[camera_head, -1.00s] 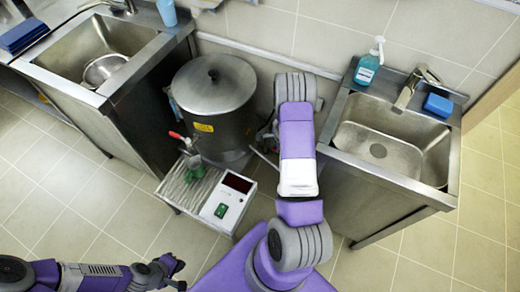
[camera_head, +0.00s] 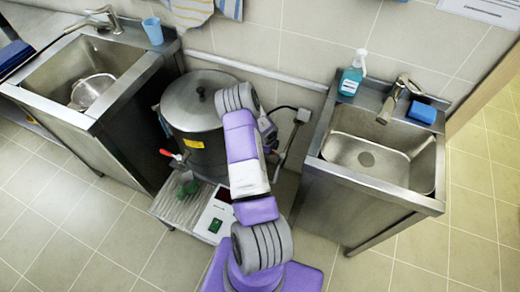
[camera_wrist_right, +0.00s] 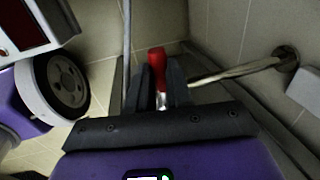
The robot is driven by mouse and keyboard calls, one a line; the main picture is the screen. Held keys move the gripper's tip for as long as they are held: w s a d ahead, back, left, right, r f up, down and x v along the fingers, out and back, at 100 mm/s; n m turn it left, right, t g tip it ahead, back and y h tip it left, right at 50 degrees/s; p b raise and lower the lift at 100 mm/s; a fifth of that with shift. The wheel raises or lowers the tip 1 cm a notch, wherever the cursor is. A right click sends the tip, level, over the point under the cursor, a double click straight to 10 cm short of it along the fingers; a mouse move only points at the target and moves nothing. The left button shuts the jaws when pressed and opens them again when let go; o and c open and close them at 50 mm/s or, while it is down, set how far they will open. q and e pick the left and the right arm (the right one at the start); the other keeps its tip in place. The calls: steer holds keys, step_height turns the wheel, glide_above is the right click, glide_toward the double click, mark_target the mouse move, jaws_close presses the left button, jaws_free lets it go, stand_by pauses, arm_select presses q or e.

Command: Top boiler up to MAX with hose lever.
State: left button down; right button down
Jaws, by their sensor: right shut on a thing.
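The boiler (camera_head: 192,101) is a large steel pot with a lidded top and a yellow label, standing between the two sinks in the head view. My right arm crosses its right side and hides part of it. In the right wrist view, my right gripper (camera_wrist_right: 158,88) is shut on a red-handled lever (camera_wrist_right: 157,60) with a metal stem. I take this to be the hose lever. A metal pipe (camera_wrist_right: 240,71) runs beside it to a wall fitting. The lever is hidden in the head view. No MAX mark or water level can be made out. My left gripper is out of view.
A red-handled tap (camera_head: 173,155) sits on the boiler's front above a slatted tray (camera_head: 180,205). The right sink (camera_head: 375,150) and left sink (camera_head: 75,70) flank the boiler. Floor at right is clear.

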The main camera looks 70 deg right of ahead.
steer(key=shift+d, duration=0.1)
stand_by(0.5)
steer(key=c, duration=1)
jaws_free()
steer(key=shift+c, duration=0.2)
step_height(320, 180, up, 8)
steer(key=a+p, duration=0.1)
steer(key=p, duration=0.2)
steer(key=shift+a+f, duration=0.25)
steer(key=shift+w, duration=0.1)
